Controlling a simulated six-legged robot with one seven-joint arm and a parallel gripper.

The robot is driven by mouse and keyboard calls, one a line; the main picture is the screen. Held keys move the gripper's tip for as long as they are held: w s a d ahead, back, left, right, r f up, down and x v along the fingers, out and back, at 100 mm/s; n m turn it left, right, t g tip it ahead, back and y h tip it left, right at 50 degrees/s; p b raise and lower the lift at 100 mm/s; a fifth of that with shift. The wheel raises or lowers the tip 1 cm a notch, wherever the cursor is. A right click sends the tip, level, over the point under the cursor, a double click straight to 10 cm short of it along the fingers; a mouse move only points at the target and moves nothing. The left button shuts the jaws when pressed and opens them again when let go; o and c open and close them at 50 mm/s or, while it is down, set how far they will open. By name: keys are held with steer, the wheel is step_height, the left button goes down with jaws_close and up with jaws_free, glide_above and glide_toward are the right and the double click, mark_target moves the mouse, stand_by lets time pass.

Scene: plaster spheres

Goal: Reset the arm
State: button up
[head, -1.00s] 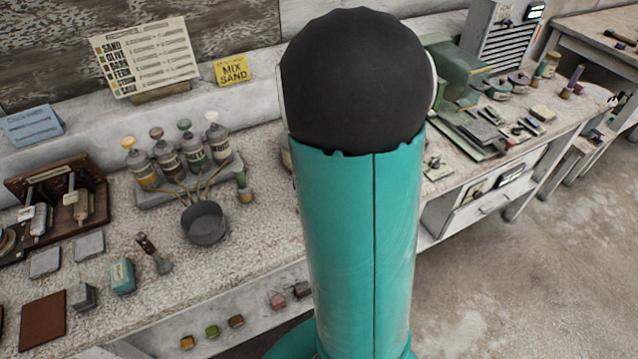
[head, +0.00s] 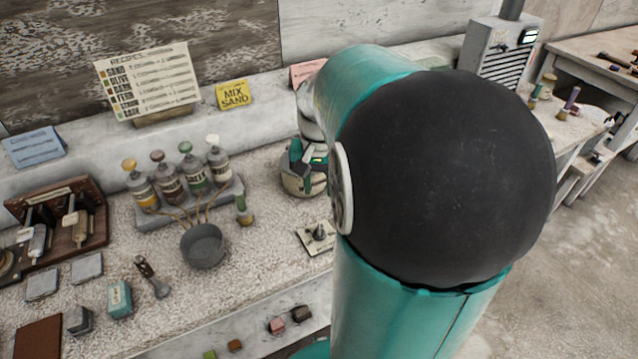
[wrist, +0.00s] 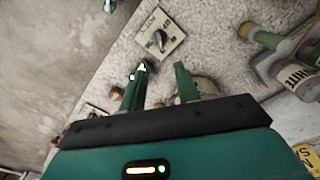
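My arm (head: 420,290) rises teal at the right of centre in the head view, with a large black joint. Its upper part bends back and left, down to the bench. My gripper (wrist: 162,72) shows two green fingers in the wrist view, apart, with nothing seen held between them. In the head view the gripper area is small and partly confused with a pale round object (head: 300,182) on the bench. That object also shows in the wrist view, partly hidden by the right finger.
A small plate with a dial (head: 317,236) lies close by; it also shows in the wrist view (wrist: 160,40). A dark pot (head: 203,246) and several bottles (head: 195,170) stand to the left. The bench right of centre is hidden by my arm. Floor is open at right.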

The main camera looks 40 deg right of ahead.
stand_by(0.3)
steer(key=s+a+r+n+t, duration=0.2)
steer(key=a+n, duration=0.1)
steer(key=a, duration=0.4)
steer(key=s+a+r+n+t, duration=0.1)
steer(key=a+r+n, duration=0.2)
steer(key=a, duration=0.5)
steer(key=s+a+r+n+t, duration=0.2)
steer(key=a+n, duration=0.2)
steer(key=a, duration=0.4)
steer(key=shift+s+r+t, duration=0.3)
steer(key=shift+d, duration=0.15)
